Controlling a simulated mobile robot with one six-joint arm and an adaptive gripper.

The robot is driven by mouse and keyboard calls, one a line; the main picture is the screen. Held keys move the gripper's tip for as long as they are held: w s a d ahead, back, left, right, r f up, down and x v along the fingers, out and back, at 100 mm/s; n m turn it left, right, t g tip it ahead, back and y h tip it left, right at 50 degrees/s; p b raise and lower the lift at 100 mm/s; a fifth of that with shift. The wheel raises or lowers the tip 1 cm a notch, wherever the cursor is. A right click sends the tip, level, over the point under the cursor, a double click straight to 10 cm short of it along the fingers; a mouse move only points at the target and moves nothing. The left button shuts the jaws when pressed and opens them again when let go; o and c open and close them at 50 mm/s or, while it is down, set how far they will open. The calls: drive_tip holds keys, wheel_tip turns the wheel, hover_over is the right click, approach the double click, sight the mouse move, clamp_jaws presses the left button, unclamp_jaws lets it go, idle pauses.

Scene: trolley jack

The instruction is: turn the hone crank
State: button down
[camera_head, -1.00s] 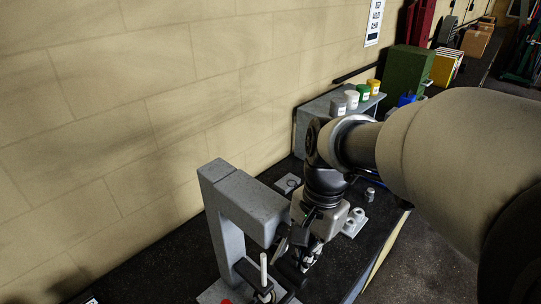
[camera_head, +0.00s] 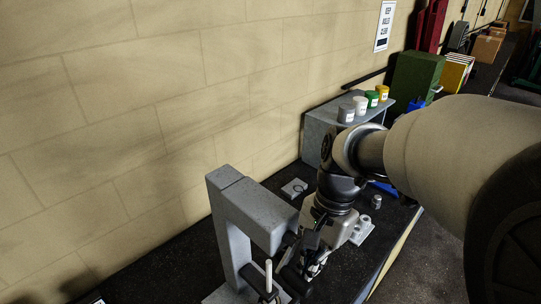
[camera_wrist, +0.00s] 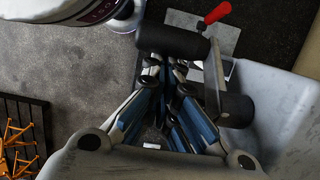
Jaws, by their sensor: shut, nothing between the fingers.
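The hone is a grey angular frame (camera_head: 243,212) on the bench at lower middle in the head view. In the wrist view its crank shows as a black cylindrical handle (camera_wrist: 172,42), a flat grey crank arm (camera_wrist: 214,75) and a black hub (camera_wrist: 236,111). My gripper (camera_wrist: 172,68) is shut and empty. Its fingertips are right by the handle, which lies across just beyond them. I cannot tell whether they touch. In the head view my gripper (camera_head: 314,266) is beside the frame's right side, and my arm hides much of the crank.
A pale upright rod (camera_head: 268,274) stands near the frame. A red-handled part (camera_wrist: 217,13) lies beyond the crank. Several small tubs, including a green one (camera_head: 372,98), stand on a grey shelf (camera_head: 318,125) behind. The wall bounds the bench's left; a metal cup (camera_head: 376,201) stands to the right.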

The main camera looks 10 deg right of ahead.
drive_tip(key=shift+s+a+y+p, duration=0.1)
drive_tip(key=shift+y+p, duration=0.2)
drive_tip(key=shift+p, duration=0.05)
drive_tip(key=g+y+p, duration=0.1)
drive_tip(key=a+g+y+p, duration=0.1)
drive_tip(key=y+p, duration=0.1)
drive_tip(key=s+g+y+p, duration=0.1)
drive_tip(key=p, duration=0.1)
drive_tip(key=shift+a+r+g, duration=0.3)
drive_tip(key=shift+a+r, duration=0.05)
drive_tip(key=shift+s, duration=0.15)
idle(0.5)
wheel_tip(320, 180, down, 4)
drive_tip(key=d+b, duration=0.1)
drive_tip(key=b, duration=0.1)
drive_tip(key=v, duration=1.1)
drive_tip(key=shift+w+f, duration=0.25)
drive_tip(key=shift+w, duration=0.1)
